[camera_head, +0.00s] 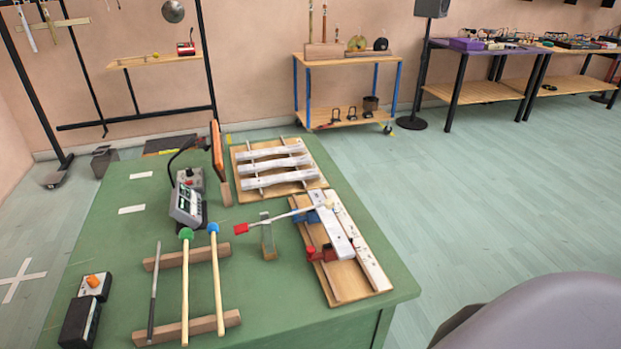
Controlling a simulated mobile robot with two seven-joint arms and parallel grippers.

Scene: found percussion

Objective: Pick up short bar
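Three pale metal bars lie across a wooden rack board on the green table, beyond the middle. The far bar (271,151) looks slightly shorter than the middle bar (275,163) and the near bar (280,179), though distance may account for this. I cannot tell for sure which one is the short bar. Neither of my grippers is in view.
Sticks with green and blue heads (186,285) rest on wooden rails at the near left. A red-ended mallet (272,222) reaches over the right board. A meter (187,205) and an upright orange-edged panel (217,150) stand left of the rack. A grey rounded shape fills the bottom right.

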